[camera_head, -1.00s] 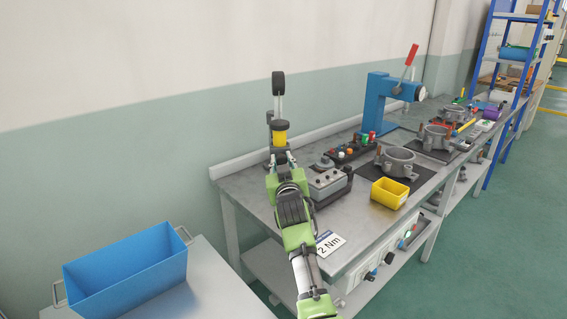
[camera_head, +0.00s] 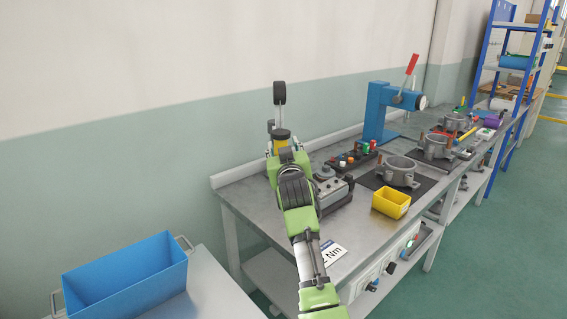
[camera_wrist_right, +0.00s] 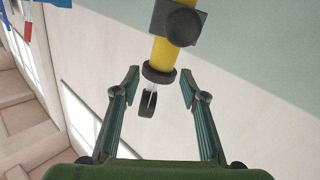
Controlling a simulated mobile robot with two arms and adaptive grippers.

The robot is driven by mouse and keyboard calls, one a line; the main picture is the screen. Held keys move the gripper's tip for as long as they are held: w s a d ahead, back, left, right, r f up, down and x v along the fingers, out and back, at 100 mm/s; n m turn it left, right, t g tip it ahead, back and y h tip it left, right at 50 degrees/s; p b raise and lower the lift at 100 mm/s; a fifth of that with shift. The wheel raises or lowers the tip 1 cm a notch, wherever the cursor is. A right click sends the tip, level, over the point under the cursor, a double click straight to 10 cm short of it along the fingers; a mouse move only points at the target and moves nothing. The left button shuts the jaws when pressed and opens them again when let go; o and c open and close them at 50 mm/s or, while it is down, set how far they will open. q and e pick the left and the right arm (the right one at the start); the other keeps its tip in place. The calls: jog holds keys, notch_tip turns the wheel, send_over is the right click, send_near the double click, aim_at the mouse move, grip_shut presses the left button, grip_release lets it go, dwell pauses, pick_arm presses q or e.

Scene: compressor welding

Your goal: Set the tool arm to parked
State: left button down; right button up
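The tool arm appears to be the upright device at the table's far left corner, with a black wheel-like end (camera_head: 279,93) on a thin rod and a yellow body with a dark cap (camera_head: 281,134). My right gripper (camera_head: 283,147) is just in front of it and hides its lower part. In the right wrist view my gripper (camera_wrist_right: 160,84) is open, its two fingers apart. The yellow cylinder (camera_wrist_right: 163,54) with its black collar shows between and beyond the fingertips, with clear gaps on both sides. My left gripper is not in view.
A grey control box (camera_head: 331,190) stands close right of my right arm. A blue crate (camera_head: 125,283) stands at lower left.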

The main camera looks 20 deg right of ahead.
jog(key=shift+r, duration=1.4)
